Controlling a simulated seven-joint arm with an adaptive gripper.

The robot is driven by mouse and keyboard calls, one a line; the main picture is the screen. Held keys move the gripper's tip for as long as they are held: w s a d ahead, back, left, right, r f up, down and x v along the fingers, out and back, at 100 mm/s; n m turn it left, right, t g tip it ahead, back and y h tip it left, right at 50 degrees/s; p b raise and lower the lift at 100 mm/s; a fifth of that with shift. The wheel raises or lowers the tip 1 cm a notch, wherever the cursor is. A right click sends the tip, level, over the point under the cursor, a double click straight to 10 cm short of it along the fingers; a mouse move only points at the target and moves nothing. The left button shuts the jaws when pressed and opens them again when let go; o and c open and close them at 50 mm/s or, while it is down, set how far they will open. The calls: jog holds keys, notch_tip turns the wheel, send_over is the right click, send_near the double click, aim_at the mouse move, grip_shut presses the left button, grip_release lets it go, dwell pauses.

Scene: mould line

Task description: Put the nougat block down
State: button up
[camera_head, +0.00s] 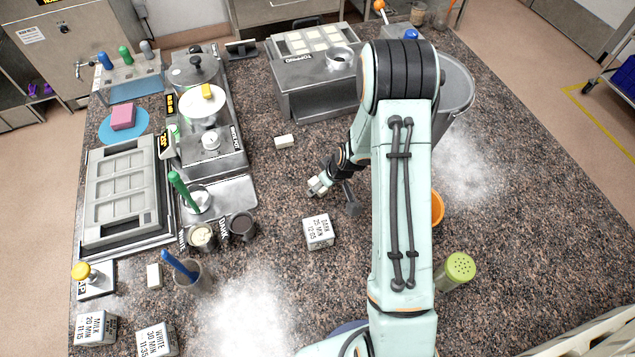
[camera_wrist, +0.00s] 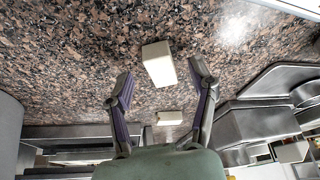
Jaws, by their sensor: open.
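A small cream nougat block (camera_head: 318,186) is on the speckled counter at my gripper's tips in the head view. In the wrist view this block (camera_wrist: 158,63) lies between and slightly beyond the spread fingertips, with a visible gap on both sides. It appears to rest on the counter. My gripper (camera_head: 338,188) is open and low over the counter; it also shows in the wrist view (camera_wrist: 160,78), empty. A second pale block (camera_head: 284,141) lies farther back, and a similar pale block (camera_wrist: 170,118) shows beyond in the wrist view.
A steel topping machine (camera_head: 316,95) stands behind. The tempering unit (camera_head: 215,130) and a mould tray (camera_head: 122,195) are at left. A DARK label block (camera_head: 318,231) stands just in front of my gripper. Another pale block (camera_head: 153,276) lies front left.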

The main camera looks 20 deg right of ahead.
jog(key=shift+w+a+f, duration=0.15)
jog(key=shift+w+f, duration=0.1)
jog(key=shift+f, duration=0.3)
jog(key=c, duration=1)
